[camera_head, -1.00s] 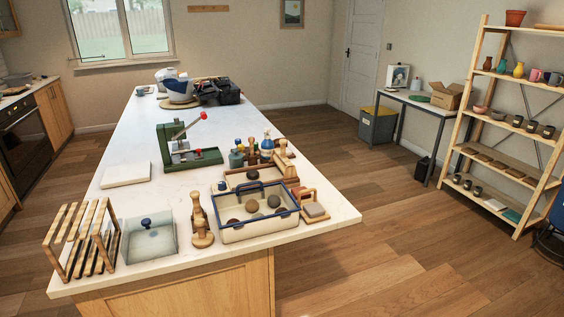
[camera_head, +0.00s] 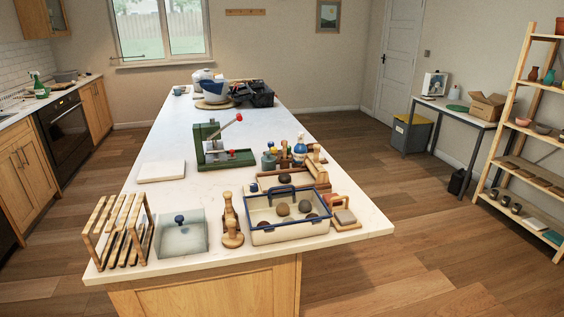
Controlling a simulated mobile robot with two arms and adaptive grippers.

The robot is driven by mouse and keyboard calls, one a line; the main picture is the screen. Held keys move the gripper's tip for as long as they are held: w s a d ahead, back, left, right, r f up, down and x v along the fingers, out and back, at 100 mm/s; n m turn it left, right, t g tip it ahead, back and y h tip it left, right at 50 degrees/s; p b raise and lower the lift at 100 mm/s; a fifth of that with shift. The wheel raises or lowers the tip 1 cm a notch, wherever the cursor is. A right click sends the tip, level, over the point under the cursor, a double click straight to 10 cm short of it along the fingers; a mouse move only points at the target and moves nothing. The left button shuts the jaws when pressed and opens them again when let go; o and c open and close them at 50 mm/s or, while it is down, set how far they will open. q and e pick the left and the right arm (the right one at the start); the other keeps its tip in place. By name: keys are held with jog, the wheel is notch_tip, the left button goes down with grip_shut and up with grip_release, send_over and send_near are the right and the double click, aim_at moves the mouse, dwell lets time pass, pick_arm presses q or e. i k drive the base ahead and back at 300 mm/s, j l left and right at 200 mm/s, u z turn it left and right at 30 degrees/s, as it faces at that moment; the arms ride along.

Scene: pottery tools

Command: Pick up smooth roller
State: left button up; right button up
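I cannot tell for sure which thing is the smooth roller. A light wooden tool with rounded, knobbed ends (camera_head: 231,225) is on the white worktop (camera_head: 175,211) near its front edge. It sits between a clear bin and a cream basin. A wooden tray (camera_head: 266,184) behind the basin holds wooden pieces, partly hidden by the basin's rim and handle. Neither of my grippers is in view.
The cream basin with a blue rim (camera_head: 262,226) holds several round lumps. The clear bin (camera_head: 181,240) and a slatted wooden rack (camera_head: 119,232) stand left of it. A green press (camera_head: 222,150) and several bottles stand behind. Floor is free right of the island.

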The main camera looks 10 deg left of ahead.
aim_at(316, 160)
jog(key=i+l+u, duration=0.25)
jog(key=u, duration=0.2)
jog(key=i+l+u, duration=0.15)
jog(key=l+u, duration=0.25)
jog(key=i+l+u, duration=0.15)
jog(key=u, duration=0.3)
jog(key=l, duration=0.1)
